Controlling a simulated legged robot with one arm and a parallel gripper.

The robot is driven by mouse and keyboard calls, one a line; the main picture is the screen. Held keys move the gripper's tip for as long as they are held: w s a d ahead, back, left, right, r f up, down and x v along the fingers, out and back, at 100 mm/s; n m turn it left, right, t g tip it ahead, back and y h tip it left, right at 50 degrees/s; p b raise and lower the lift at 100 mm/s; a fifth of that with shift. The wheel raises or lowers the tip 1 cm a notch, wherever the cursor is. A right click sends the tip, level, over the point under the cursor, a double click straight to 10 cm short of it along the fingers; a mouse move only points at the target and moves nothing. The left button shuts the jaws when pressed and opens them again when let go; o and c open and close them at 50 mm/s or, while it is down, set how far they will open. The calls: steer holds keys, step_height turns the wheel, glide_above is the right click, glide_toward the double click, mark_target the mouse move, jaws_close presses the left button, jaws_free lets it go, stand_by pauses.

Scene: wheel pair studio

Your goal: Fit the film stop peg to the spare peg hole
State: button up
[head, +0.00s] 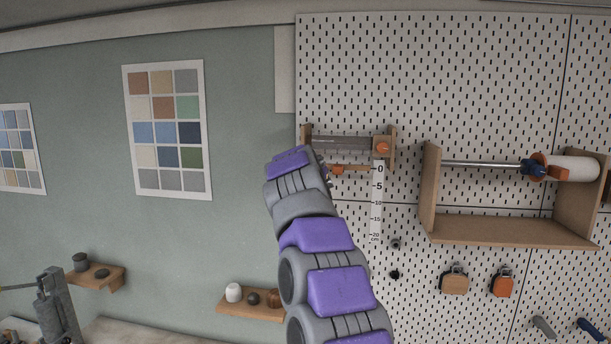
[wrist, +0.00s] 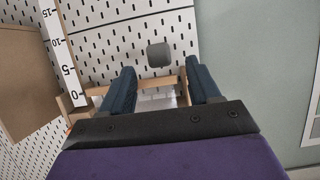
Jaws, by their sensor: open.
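My gripper (wrist: 160,66) is open in the wrist view, with its two blue fingers spread apart. A grey rounded block (wrist: 158,55) shows between and just beyond the fingertips, against the pegboard; it may be the film stop peg, but I cannot tell for sure. Nothing is visibly held. A wooden bar (wrist: 160,83) runs across between the fingers; in the head view a wooden bar (head: 352,168) with an orange part sits beside my gripper. My arm hides part of the board in the head view.
A film holder (head: 345,143) with wooden ends is above my gripper on the pegboard (head: 450,80). A ruler strip (head: 377,200) hangs right of it.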

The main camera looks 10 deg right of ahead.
steer(key=shift+p+x, duration=0.95)
steer(key=shift+x, duration=1.4)
steer(key=shift+a, duration=0.15)
jaws_close()
steer(key=shift+s+a+b, duration=0.2)
steer(key=shift+s+b, duration=0.55)
steer(key=shift+b, duration=0.2)
steer(key=shift+s+a+b, duration=0.25)
steer(key=shift+s+b, duration=0.45)
steer(key=shift+b, duration=0.25)
steer(key=shift+s+a+b, duration=0.25)
steer(key=shift+s+b, duration=0.5)
steer(key=shift+b, duration=0.15)
